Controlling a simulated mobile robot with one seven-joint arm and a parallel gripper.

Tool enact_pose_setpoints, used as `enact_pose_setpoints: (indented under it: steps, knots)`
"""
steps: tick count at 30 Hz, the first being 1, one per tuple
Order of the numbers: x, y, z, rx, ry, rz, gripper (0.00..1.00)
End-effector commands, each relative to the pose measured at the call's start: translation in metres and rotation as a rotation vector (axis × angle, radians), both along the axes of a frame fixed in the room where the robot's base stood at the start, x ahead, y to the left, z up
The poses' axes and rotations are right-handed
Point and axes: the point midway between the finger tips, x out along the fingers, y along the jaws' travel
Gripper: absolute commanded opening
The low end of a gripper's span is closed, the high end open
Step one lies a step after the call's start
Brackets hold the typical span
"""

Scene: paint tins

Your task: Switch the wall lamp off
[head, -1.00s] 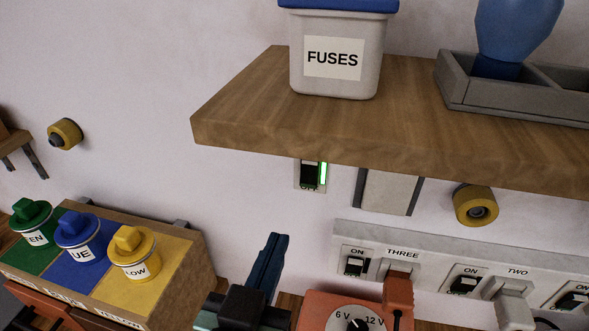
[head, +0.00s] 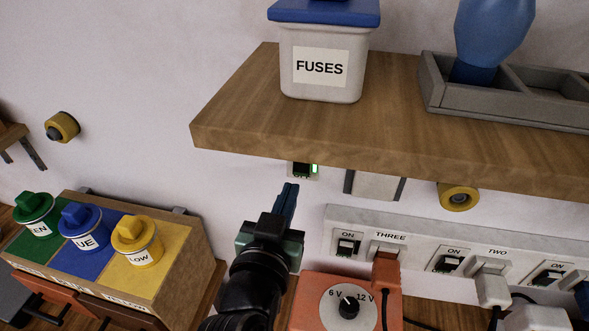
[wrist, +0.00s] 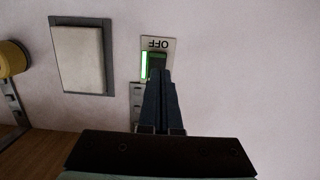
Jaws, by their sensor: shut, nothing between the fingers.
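A wall switch (head: 302,170) with a dark rocker and a lit green strip sits on the wall just under the shelf edge, which hides its upper part. The wrist view shows the switch (wrist: 157,62) upside down with its OFF label. My gripper (head: 291,187) is shut and empty, pointing up just below the switch. In the wrist view its fingertips (wrist: 159,74) overlap the rocker's near end; I cannot tell whether they touch it. I cannot pick out the wall lamp for certain.
The wooden shelf (head: 300,135) overhangs the switch and bears a FUSES tub (head: 321,68). A pale panel (head: 375,186) is right of the switch. Below are a power strip (head: 420,225) and an orange voltage box (head: 346,288). A box of paint tins (head: 180,265) stands at left.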

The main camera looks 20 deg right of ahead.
Motion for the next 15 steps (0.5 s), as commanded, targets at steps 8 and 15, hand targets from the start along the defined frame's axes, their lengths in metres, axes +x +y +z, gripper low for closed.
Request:
enact_pose_setpoints:
  steps: [8,15]
  knots:
    - [0.030,-0.021,-0.003,0.002,0.000,-0.002,0.00]
    - [0.037,-0.025,-0.006,0.001,0.000,0.000,0.00]
